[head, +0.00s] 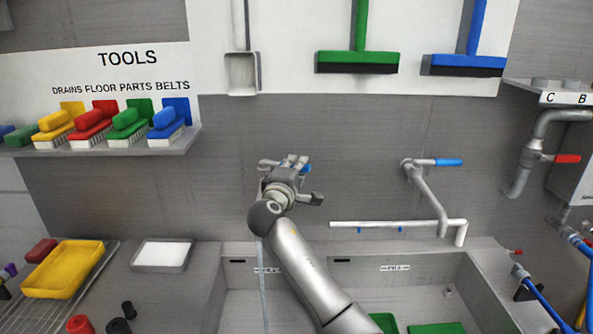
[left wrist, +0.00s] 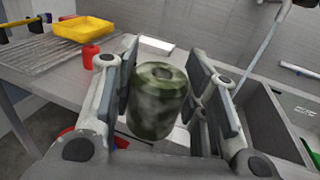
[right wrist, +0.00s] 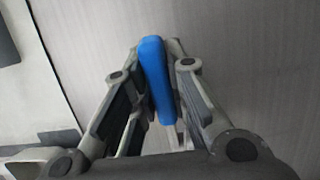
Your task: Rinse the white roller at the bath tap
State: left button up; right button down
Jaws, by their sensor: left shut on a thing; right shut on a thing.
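The roller (left wrist: 158,100), whitish with dark green smears, is upright between the fingers of my left gripper (left wrist: 163,95), which is shut on it. It hangs near the sink's left side; this gripper is not clearly seen in the head view. My right gripper (head: 292,170) is at the back wall, shut on a blue tap lever (right wrist: 155,70); the lever barely shows in the head view. A thin pale stream (head: 263,285) falls from the tap there into the bath (head: 235,290). It also shows in the left wrist view (left wrist: 266,45), apart from the roller.
A second tap with a blue lever (head: 448,162) and a white spray bar (head: 380,224) is to the right. A yellow tray (head: 62,268), a white mat (head: 162,255) and a red roller (head: 80,325) are on the left counter. Brushes fill the shelf (head: 150,146) above.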

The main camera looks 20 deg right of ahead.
jog(key=shift+f, duration=0.1)
jog(key=c, duration=1.4)
grip_release()
jog(key=v, duration=1.2)
jog(key=shift+a, duration=0.1)
pick_arm(q)
jog(key=shift+r, duration=0.15)
